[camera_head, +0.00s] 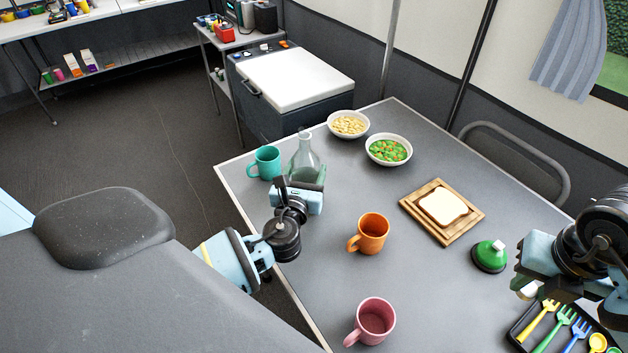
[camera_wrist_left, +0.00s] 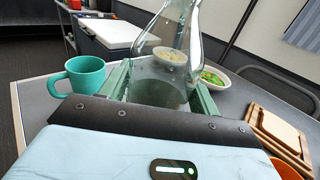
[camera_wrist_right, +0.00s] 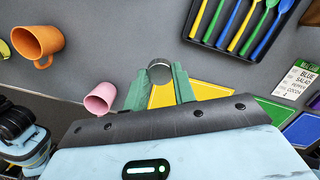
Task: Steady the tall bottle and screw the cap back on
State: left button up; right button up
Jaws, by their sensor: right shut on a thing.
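The tall clear glass bottle (camera_head: 305,158) stands upright on the table's far left part, with no cap visible on its neck. My left gripper (camera_head: 308,178) is at its lower body. In the left wrist view the green fingers lie on either side of the bottle (camera_wrist_left: 160,88), and they look open around it. In the head view the right gripper is at the right edge, far from the bottle, and the cap cannot be made out there.
A teal mug (camera_head: 265,162) stands just left of the bottle. Bowls of pale food (camera_head: 348,124) and vegetables (camera_head: 389,150) stand behind it. An orange mug (camera_head: 370,235), a pink mug (camera_head: 373,320), a bread board (camera_head: 418,208), a green-topped object (camera_head: 490,256) and a cutlery tray (camera_head: 527,333) are nearer.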

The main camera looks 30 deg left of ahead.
aim_at(302, 169)
pick_arm(q)
jog(key=c, duration=0.7)
jog(key=shift+r, duration=0.25)
pick_arm(e)
jog(key=shift+r, duration=0.1)
